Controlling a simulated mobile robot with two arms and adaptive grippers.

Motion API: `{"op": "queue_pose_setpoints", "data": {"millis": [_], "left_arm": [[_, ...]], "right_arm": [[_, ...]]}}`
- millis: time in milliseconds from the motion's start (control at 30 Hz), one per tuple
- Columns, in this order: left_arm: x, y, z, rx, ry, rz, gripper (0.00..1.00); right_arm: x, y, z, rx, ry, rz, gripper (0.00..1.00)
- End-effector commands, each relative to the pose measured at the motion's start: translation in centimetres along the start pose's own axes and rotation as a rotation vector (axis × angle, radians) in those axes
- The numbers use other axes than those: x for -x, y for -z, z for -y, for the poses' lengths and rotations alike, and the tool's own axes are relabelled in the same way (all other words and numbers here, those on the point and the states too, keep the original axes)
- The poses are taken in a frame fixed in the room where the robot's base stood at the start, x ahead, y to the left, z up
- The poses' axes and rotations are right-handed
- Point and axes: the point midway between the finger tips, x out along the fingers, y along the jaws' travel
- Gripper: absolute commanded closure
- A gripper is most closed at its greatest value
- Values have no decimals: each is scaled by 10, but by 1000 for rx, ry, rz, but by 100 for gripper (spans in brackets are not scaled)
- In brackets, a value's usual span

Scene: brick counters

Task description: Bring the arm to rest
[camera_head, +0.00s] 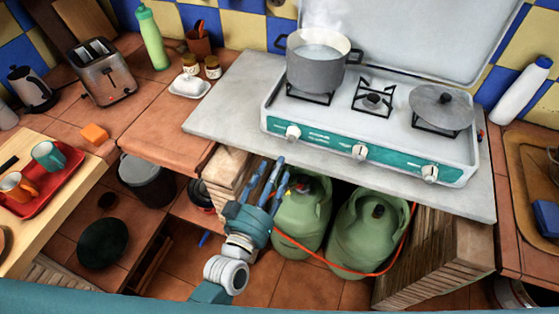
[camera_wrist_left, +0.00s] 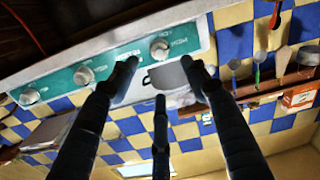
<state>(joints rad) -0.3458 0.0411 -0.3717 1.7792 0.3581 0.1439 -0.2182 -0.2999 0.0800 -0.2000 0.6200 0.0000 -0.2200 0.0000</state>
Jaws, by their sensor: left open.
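My left gripper (camera_head: 272,183) is in the head view, below the front edge of the grey counter slab and in front of the gas bottles. Its blue fingers point up and are spread, with nothing between them. In the left wrist view its dark fingers (camera_wrist_left: 160,95) are also apart and empty. Beyond them are the stove's teal front panel (camera_wrist_left: 120,62) and knobs. My right gripper is in neither view.
Green gas bottles (camera_head: 362,230) with an orange hose stand below. A toaster (camera_head: 103,72) and a red tray (camera_head: 50,190) are at left. Brick counter (camera_head: 160,125) is partly clear.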

Motion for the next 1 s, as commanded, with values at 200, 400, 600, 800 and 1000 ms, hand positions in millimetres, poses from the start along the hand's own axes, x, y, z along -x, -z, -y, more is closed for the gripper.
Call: {"op": "queue_pose_setpoints", "data": {"millis": [200,400,600,800,1000], "left_arm": [[4,0,0,0,0,0,53],[4,0,0,0,0,0,53],[4,-2,0,0,0,4,53],[13,-67,16,-26,17,136,53],[60,-202,57,-73,59,427,53]], "right_arm": [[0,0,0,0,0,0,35],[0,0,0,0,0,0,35],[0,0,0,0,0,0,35],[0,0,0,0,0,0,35],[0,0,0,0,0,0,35]]}}
